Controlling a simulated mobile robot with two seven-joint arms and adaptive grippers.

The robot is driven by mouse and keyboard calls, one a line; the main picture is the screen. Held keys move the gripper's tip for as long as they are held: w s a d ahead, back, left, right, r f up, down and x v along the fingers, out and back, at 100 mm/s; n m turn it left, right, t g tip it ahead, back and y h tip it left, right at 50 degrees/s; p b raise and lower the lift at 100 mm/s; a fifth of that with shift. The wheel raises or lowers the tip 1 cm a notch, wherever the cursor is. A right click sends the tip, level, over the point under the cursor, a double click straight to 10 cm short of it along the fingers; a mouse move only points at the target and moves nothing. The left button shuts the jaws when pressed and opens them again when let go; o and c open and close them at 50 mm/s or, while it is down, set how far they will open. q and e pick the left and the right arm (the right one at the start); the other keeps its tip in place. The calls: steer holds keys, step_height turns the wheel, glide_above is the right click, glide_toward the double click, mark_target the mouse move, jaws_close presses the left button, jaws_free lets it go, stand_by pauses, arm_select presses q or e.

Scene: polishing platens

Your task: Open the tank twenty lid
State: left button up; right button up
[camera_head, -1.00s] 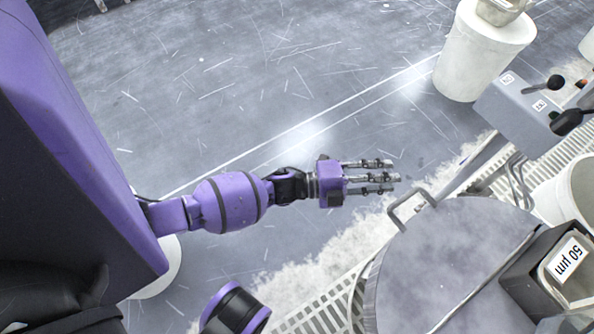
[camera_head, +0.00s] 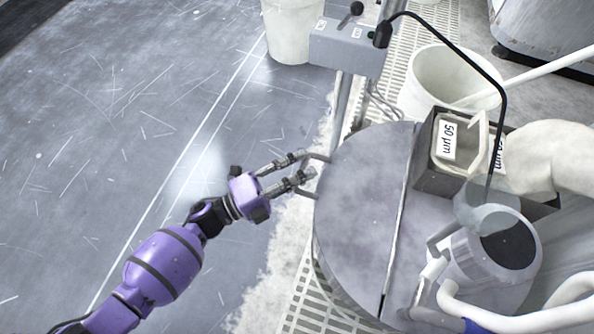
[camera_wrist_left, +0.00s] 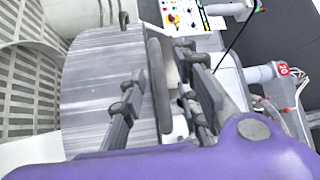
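The tank lid (camera_head: 358,190) is a round grey metal disc with a straight seam across it, lying flat and closed. Its loop handle (camera_head: 316,194) sticks out at the left rim. My left gripper (camera_head: 308,164) is at the handle, with its fingers apart. I cannot tell whether a finger touches the handle. A red tag reading 20 (camera_wrist_left: 283,69) shows at the right there. My right gripper is not in view.
A dark box with 50 µm labels (camera_head: 425,178) stands at the lid's right side. Behind are a white bucket (camera_head: 432,85) and a grey control box (camera_head: 345,50). A polishing head (camera_head: 490,250) with white pipes is at lower right. The floor at left is clear.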

arm_select(q)
jaws_close()
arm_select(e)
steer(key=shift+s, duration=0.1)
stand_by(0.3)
arm_select(q)
steer(key=shift+r, duration=0.1)
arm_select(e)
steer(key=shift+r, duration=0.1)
